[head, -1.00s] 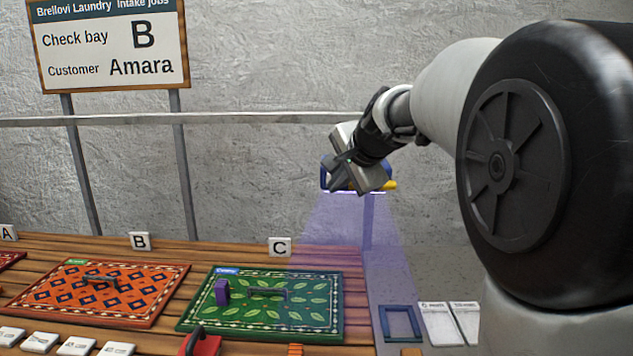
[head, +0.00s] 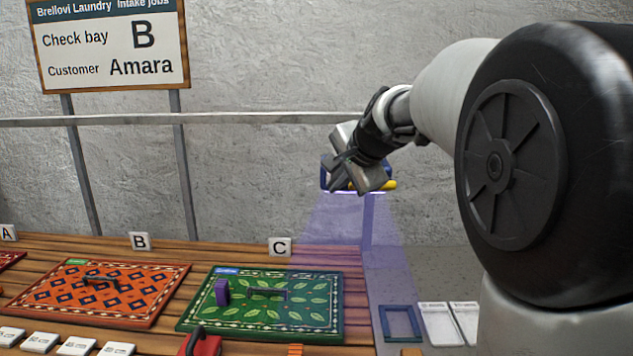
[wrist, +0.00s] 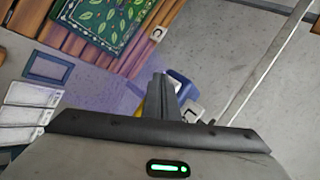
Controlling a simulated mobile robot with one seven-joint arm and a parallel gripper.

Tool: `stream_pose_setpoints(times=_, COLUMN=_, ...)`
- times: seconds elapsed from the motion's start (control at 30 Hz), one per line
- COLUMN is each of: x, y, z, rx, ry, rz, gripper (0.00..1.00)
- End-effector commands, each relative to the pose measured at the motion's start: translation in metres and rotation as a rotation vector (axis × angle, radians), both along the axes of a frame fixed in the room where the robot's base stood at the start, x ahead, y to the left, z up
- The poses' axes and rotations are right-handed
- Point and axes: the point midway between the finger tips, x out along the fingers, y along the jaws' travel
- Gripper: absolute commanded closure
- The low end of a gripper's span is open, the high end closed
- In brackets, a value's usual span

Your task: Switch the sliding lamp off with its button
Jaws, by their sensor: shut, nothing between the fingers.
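The sliding lamp (head: 325,174) is a blue body in front of the wall, with a yellow part (head: 387,185) at its right and a lit lower edge. It casts a violet beam down, so it is on. My gripper (head: 338,180) is shut and empty, in front of the lamp and hiding its middle. In the wrist view, the lamp (wrist: 182,80) shows just beyond my shut fingers (wrist: 162,92), with a sliver of yellow beside them. I cannot tell whether the fingers touch the lamp, and no button is clearly identifiable.
A rail (head: 250,119) runs along the wall. Below, an orange rug (head: 140,300) and a green rug (head: 310,315) lie on the wooden bench (head: 230,250). A blue frame (head: 385,320) and white cards (head: 440,325) lie right of it. A sign (head: 110,80) stands at left.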

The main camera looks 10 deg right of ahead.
Motion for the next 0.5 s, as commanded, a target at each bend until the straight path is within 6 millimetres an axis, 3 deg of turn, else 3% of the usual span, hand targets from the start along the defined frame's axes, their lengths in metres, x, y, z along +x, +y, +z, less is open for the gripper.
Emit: stream_pose_setpoints(times=0.5, x=0.008, y=-0.0017, z=0.0001, rx=0.0, ry=0.0, rz=0.0, gripper=1.0)
